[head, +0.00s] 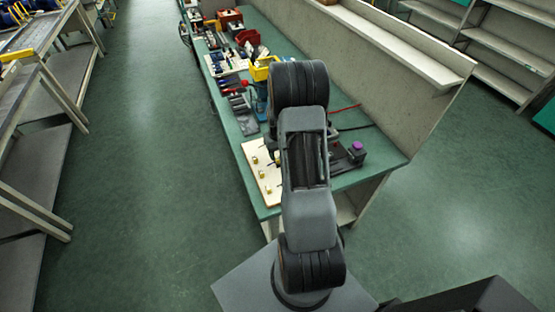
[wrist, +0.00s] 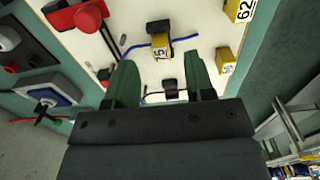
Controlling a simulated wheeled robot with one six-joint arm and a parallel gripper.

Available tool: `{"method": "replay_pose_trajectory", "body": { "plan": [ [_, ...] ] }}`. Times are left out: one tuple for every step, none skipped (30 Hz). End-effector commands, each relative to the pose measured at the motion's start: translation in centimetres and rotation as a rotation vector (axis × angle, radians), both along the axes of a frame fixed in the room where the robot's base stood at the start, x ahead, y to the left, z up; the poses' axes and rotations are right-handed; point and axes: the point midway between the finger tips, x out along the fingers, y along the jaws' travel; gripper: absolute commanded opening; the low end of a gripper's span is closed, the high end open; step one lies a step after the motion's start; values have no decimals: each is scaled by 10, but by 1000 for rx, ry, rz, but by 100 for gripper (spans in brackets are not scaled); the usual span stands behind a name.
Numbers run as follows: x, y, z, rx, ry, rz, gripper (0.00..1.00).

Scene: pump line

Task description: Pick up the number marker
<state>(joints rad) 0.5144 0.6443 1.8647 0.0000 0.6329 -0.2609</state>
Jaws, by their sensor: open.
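Several yellow number markers with black digits on white labels stand on a cream board (wrist: 130,18) in the wrist view. One marker (wrist: 161,48), its label partly covered by a dark strap or clip, is just beyond my fingertips. A second marker (wrist: 227,60) is to its right, and one reading 62 (wrist: 240,10) is at the upper right. My gripper (wrist: 163,70) is open, its two green fingers apart, with no marker between them. In the head view my arm hides the gripper; small yellow markers (head: 262,187) show on the board (head: 251,149) at the bench's near end.
A red knob (wrist: 88,18) and a blue-and-white part (wrist: 48,95) lie left of my fingers. A blue wire (wrist: 135,45) runs by the nearest marker. In the head view, a purple-topped dark device (head: 356,150) stands right of my arm; tools and bins (head: 248,38) crowd the bench behind.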

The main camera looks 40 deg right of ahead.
Motion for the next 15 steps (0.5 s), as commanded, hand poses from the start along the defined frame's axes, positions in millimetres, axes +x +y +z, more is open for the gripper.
{"method": "replay_pose_trajectory", "body": {
  "plan": [
    [0, 1, -5, 2, 4, 0, 49],
    [0, 1, -9, 2, 4, 0, 49],
    [0, 1, -14, 2, 4, 0, 49],
    [0, 1, -19, 2, 3, 0, 49],
    [0, 1, -22, 2, 3, 0, 49],
    [0, 1, -26, 1, 2, 0, 49],
    [0, 1, -29, 0, 1, 0, 49],
    [0, 1, -31, 1, 2, 0, 49],
    [0, 1, -33, 1, 2, 0, 49],
    [0, 1, -34, 0, 1, 0, 49],
    [0, 1, -35, 0, 1, 0, 49],
    [1, 1, -35, 0, 0, 0, 49],
    [1, 1, -36, 0, 0, 0, 49],
    [1, 1, -36, 0, -1, 0, 49],
    [1, 1, -36, 0, -1, 0, 49]
  ]
}}
